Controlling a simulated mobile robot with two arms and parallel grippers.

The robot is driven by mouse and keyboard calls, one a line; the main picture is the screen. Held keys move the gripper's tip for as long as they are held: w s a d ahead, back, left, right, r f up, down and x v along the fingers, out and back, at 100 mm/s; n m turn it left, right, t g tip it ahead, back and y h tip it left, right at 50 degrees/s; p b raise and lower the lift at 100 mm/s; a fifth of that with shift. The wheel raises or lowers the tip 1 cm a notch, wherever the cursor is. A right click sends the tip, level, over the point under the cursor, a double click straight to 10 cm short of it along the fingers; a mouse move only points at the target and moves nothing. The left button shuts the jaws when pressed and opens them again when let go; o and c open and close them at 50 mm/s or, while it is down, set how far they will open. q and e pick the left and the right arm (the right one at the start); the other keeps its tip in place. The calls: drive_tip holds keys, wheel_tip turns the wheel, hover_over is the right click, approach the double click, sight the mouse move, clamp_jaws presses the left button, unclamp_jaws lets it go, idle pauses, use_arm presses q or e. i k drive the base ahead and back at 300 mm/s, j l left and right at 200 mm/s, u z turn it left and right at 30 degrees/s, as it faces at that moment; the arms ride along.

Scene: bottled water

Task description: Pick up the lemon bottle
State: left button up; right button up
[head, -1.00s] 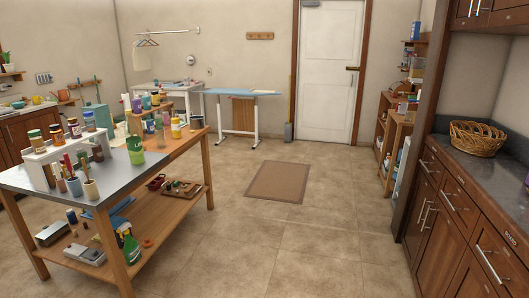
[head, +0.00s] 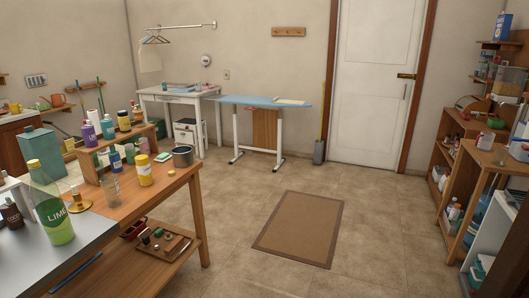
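I cannot make out a bottle marked lemon in the head view. A green bottle labelled LIME (head: 52,212) stands upright on the grey-topped end of the work table (head: 95,235) at the left. A yellow-labelled container (head: 144,170) stands on the wooden part of the same table; its label is too small to read. Neither of my grippers shows in the view.
The work table fills the lower left, with several bottles on its small wooden rack (head: 100,146). A brown mat (head: 300,228) lies on open floor in the middle. Wooden shelves (head: 462,180) stand at the right. An ironing board (head: 262,101) and white door (head: 375,85) are behind.

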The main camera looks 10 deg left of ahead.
sight(141, 159)
drive_tip(key=i+u, duration=0.1)
drive_tip(key=i, duration=0.45)
drive_tip(key=i+l+u, duration=0.1)
drive_tip(key=i, duration=0.45)
drive_tip(key=i+l+u, duration=0.1)
drive_tip(key=i, duration=0.45)
